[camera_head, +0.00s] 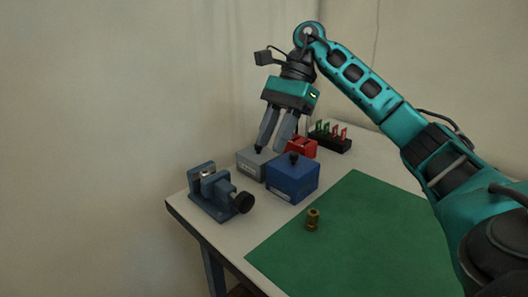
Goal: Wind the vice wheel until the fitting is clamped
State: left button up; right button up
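The blue vice (211,203) stands at the left corner of the table, with its dark wheel (243,202) on its right side. A small pale piece (207,175) shows at the vice jaws; I cannot tell whether it is gripped. My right gripper (268,149) points down over the grey box, behind and to the right of the vice. Its fingers are apart with nothing seen between them, and it is clear of the wheel. My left gripper is out of view.
A grey box (250,166) and a blue box (291,183) with a black knob stand right of the vice. Behind them are a red object (302,147) and a black rack (330,143) with red and green tags. The green mat (365,235) is mostly clear.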

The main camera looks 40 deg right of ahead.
aim_at(243, 195)
jog(key=a+r+h+p, duration=0.2)
jog(key=a+h+p, duration=0.55)
jog(key=p, duration=0.35)
jog(key=shift+t+y, duration=0.4)
jog(key=shift+y, duration=0.05)
jog(key=f, duration=1.1)
jog(key=shift+s+a, duration=0.35)
jog(key=shift+a, duration=0.05)
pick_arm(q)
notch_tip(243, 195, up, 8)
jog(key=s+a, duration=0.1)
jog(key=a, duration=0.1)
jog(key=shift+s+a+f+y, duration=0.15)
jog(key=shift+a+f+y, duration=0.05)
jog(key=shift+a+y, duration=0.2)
pick_arm(e)
jog(key=shift+f, duration=0.7)
jog(key=shift+c, duration=0.4)
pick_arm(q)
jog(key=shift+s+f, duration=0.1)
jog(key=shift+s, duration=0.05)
pick_arm(e)
grip_shut()
